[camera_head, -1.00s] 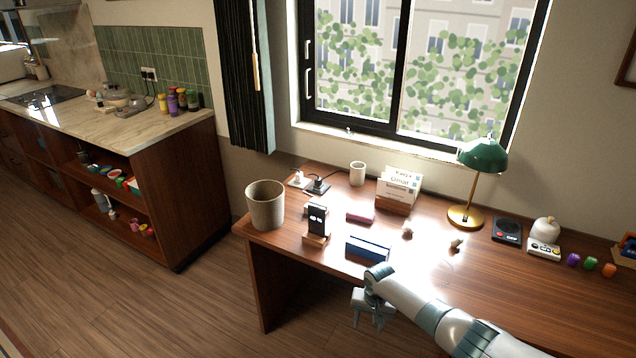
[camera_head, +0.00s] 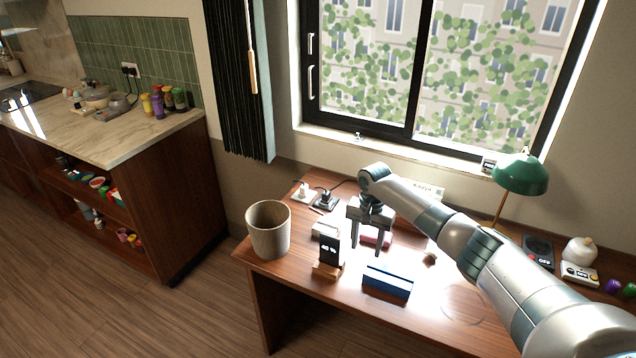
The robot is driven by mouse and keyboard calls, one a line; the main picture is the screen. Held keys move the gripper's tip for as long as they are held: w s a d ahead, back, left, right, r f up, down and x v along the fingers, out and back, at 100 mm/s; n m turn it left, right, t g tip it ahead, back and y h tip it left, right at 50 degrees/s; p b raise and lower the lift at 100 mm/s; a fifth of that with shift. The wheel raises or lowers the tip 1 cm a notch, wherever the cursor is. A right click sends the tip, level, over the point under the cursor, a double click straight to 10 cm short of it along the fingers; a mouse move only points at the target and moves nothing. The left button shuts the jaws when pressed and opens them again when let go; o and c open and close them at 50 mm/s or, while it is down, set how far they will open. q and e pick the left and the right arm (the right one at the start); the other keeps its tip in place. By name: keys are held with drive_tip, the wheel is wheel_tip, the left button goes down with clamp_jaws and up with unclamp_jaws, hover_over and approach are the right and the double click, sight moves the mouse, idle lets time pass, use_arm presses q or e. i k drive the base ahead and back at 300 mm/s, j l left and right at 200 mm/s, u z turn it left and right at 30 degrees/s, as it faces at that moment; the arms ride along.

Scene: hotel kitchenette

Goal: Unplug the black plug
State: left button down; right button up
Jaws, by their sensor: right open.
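A black plug (camera_head: 325,195) stands in a dark socket plate (camera_head: 322,207) at the desk's back left, with a dark cable running behind it toward the right. A white plug (camera_head: 304,188) sits in a pale socket plate just left of it. My right gripper (camera_head: 366,250) is open and empty, fingers pointing down above the desk, to the right of and in front of the black plug and apart from it. My left gripper is not in view.
A beige bin (camera_head: 268,230) stands at the desk's left edge. A phone on a wooden stand (camera_head: 329,254), a blue box (camera_head: 388,281) and a pink block (camera_head: 377,237) lie around the gripper. A green lamp (camera_head: 521,174) stands at right.

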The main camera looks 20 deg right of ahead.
sight(326, 199)
drive_tip(key=i+l, duration=0.1)
drive_tip(key=i, duration=1.1)
drive_tip(key=l, duration=0.05)
